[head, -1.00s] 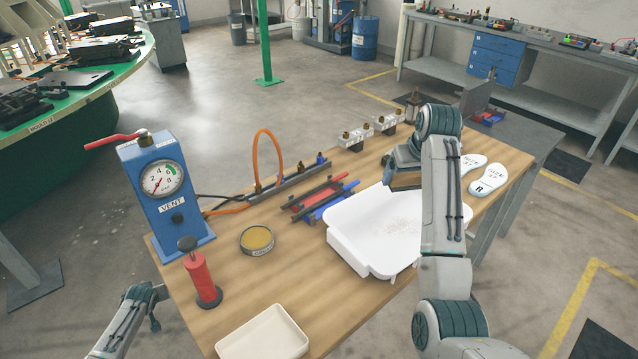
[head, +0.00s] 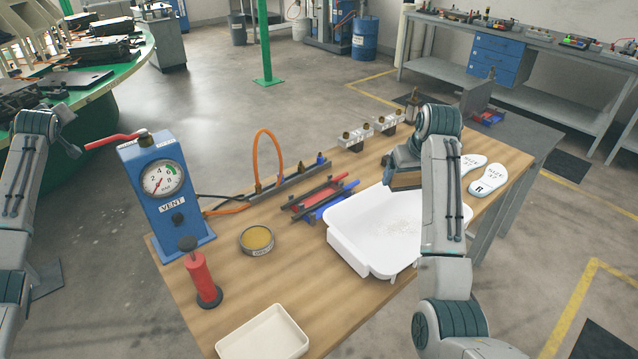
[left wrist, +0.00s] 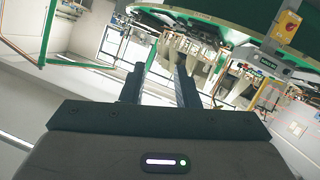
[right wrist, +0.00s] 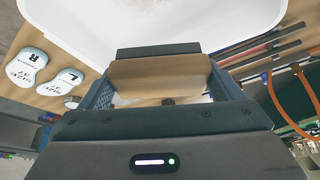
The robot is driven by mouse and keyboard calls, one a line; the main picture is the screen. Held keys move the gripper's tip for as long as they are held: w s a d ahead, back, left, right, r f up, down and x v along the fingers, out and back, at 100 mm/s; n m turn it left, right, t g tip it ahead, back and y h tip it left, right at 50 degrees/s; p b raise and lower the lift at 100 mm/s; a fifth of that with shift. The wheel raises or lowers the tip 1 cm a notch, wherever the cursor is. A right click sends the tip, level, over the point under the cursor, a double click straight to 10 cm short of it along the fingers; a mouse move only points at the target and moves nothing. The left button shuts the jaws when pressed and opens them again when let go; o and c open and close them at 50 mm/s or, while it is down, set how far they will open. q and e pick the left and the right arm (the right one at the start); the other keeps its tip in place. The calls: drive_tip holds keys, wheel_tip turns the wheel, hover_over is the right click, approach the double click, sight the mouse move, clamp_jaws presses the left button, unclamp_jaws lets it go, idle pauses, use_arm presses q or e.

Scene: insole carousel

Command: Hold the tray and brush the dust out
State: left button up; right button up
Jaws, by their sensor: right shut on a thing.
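The large white tray (head: 355,245) lies on the wooden table, with a thin patch of pale dust (head: 402,227) on its floor. My right gripper (head: 403,175) is shut on a brush with a wooden block (right wrist: 160,75) and holds it at the tray's far side. In the right wrist view the tray (right wrist: 225,25) fills the top, past the brush. The brush's lower side is hidden, so I cannot tell whether it touches the tray. My left gripper (left wrist: 158,85) is open and empty. In the head view it is raised at the far left, away from the tray.
A blue vent gauge box (head: 165,205) with a red lever stands at the table's left. A red hand pump (head: 203,280), a round tin (head: 257,241), a small cream tray (head: 265,335) and red and blue rails (head: 320,198) surround the white tray. Insoles (head: 488,180) lie at right.

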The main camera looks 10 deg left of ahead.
use_arm(q)
drive_tip(key=s+r+n+t+y, duration=0.15)
drive_tip(key=s+r, duration=0.25)
drive_tip(key=r, duration=1)
drive_tip(key=s+r+n+t, duration=0.1)
drive_tip(key=s+r+n, duration=0.15)
drive_tip(key=r, duration=1.25)
drive_tip(key=w+d+f+n+h, duration=0.1)
drive_tip(key=w+d+f+h, duration=0.1)
drive_tip(key=w+d, duration=0.35)
drive_tip(key=w+d+f+n+h, duration=0.2)
drive_tip(key=w+d+f, duration=0.1)
drive_tip(key=d, duration=0.6)
drive_tip(key=w+d+f+n+h, duration=0.1)
drive_tip(key=w+d+f+h, duration=0.2)
drive_tip(key=d, duration=0.5)
drive_tip(key=n+g+h, duration=0.8)
drive_tip(key=g+h, duration=0.1)
drive_tip(key=g, duration=0.3)
hover_over(337, 209)
drive_tip(key=s+a, duration=0.1)
drive_tip(key=a, duration=0.3)
wheel_tip(337, 209, down, 36)
drive_tip(key=shift+y, duration=0.25)
drive_tip(key=x, duration=1)
drive_tip(key=shift+s+a+f, duration=0.15)
drive_tip(key=shift+s+f, duration=0.05)
drive_tip(key=shift+f, duration=0.05)
drive_tip(key=shift+d+f, duration=0.25)
drive_tip(key=shift+f, duration=0.3)
